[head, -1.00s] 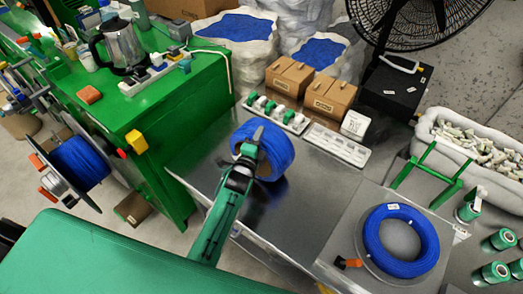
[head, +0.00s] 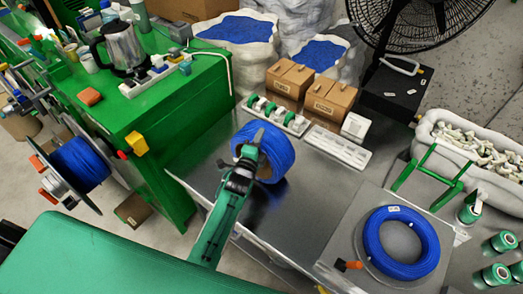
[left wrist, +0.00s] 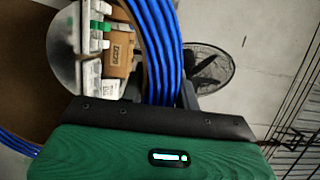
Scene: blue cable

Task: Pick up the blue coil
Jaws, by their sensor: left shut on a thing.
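A blue coil (head: 277,156) stands tilted above the metal table in the head view. My left gripper (head: 254,150) is shut on its near side, with one finger over the coil's rim. In the left wrist view the coil's blue strands (left wrist: 160,45) run down between the fingers, which are mostly hidden. A second blue coil (head: 375,245) lies flat on a plate on a scale-like stand at the right. My right gripper is not in view.
A green bench (head: 170,110) stands at left.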

